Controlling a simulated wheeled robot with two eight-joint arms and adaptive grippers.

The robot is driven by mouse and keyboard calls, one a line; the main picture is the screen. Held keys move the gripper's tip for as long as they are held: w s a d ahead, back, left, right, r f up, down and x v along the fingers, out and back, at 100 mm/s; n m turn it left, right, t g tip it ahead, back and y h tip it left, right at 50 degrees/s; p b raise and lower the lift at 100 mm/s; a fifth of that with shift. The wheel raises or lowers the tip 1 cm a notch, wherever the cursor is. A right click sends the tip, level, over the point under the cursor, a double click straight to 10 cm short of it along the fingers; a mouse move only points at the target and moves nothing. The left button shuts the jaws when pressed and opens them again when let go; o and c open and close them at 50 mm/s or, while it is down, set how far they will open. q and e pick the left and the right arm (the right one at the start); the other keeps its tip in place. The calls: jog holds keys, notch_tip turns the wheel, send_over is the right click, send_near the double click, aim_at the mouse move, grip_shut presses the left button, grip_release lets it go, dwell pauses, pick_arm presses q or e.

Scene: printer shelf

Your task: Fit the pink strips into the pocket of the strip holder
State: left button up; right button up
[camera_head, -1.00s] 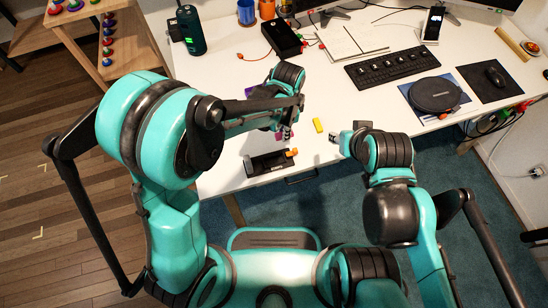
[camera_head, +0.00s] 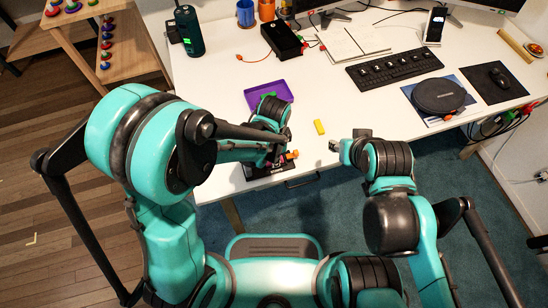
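The strip holder (camera_head: 256,172) is a dark, low block with an orange part (camera_head: 291,154) at its right end, near the table's front edge. My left gripper (camera_head: 275,155) is down at the holder and covers much of it. Small pink strips (camera_head: 270,161) show in part at its fingertips, and it seems shut on them. The holder's pocket is hidden, so I cannot tell whether the strips are inside it or above it. My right gripper (camera_head: 342,145) hovers at the table's front edge, right of the holder, with nothing visible in it; its finger gap is unclear.
A yellow block (camera_head: 319,126) lies between my grippers. A purple tray (camera_head: 285,90) lies behind my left gripper. A black box (camera_head: 283,40), notebook (camera_head: 352,41), keyboard (camera_head: 394,68) and round black case (camera_head: 438,95) stand farther back. The white table (camera_head: 345,105) is clear around the yellow block.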

pick_arm(q)
jog(key=shift+s+f+b, duration=0.4)
jog(key=shift+f+b, duration=0.25)
jog(key=shift+f, duration=0.05)
grip_shut()
jog(key=o, duration=0.8)
grip_release()
jog(key=shift+f, duration=0.1)
jog(key=shift+o, duration=0.2)
jog(key=shift+w+f, duration=0.15)
jog(key=shift+w, duration=0.3)
jog(key=shift+s+r, duration=0.15)
jog(key=shift+r, duration=0.05)
